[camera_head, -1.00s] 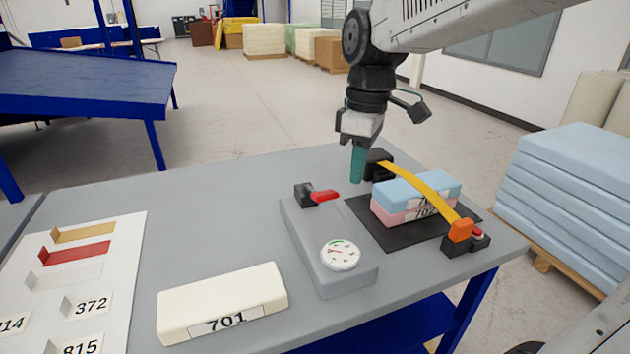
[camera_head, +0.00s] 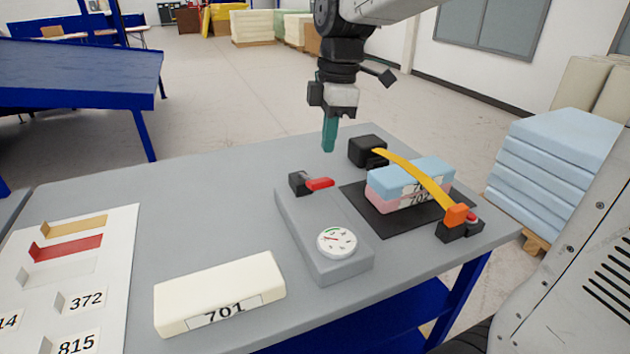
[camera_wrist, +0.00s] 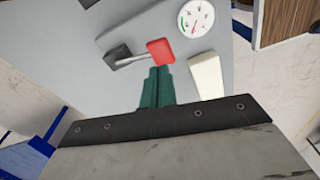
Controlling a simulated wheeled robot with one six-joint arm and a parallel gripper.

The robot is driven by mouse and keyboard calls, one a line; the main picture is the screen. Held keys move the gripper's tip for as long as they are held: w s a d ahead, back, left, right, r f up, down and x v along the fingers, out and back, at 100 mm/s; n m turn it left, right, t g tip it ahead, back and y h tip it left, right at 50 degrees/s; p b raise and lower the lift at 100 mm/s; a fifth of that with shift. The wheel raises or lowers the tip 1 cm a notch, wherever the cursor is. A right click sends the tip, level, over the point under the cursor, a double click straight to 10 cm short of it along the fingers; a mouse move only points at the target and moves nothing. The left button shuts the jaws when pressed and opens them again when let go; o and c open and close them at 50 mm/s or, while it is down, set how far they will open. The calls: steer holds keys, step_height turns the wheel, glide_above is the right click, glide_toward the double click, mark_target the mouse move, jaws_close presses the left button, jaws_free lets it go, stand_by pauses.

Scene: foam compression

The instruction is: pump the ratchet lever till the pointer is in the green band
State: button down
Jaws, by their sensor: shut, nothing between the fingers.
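The ratchet lever has a red handle (camera_head: 320,184) on a black pivot block (camera_head: 298,183), at the far end of a grey housing (camera_head: 300,222). The round white dial (camera_head: 337,242) sits at the near end, with a green band at its upper left. The red pointer is small; I cannot tell whether it lies in the band. My gripper (camera_head: 329,146) has teal fingers, shut and empty, pointing down above and beyond the red handle. In the wrist view, the red handle (camera_wrist: 161,51) is just past the teal fingertips (camera_wrist: 157,72), and the dial (camera_wrist: 196,17) is farther off.
A yellow strap (camera_head: 418,176) crosses a blue and pink foam stack (camera_head: 392,190) on a black mat (camera_head: 398,233), beside the housing. A cream block labelled 701 (camera_head: 215,285) lies at the front. A white sample board (camera_head: 125,260) is at left. The table's left middle is clear.

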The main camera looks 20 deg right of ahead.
mark_target(323, 180)
steer(key=shift+a+f, duration=0.2)
steer(key=shift+f, duration=1.25)
steer(key=shift+a+f, duration=0.15)
steer(key=shift+f, duration=1.3)
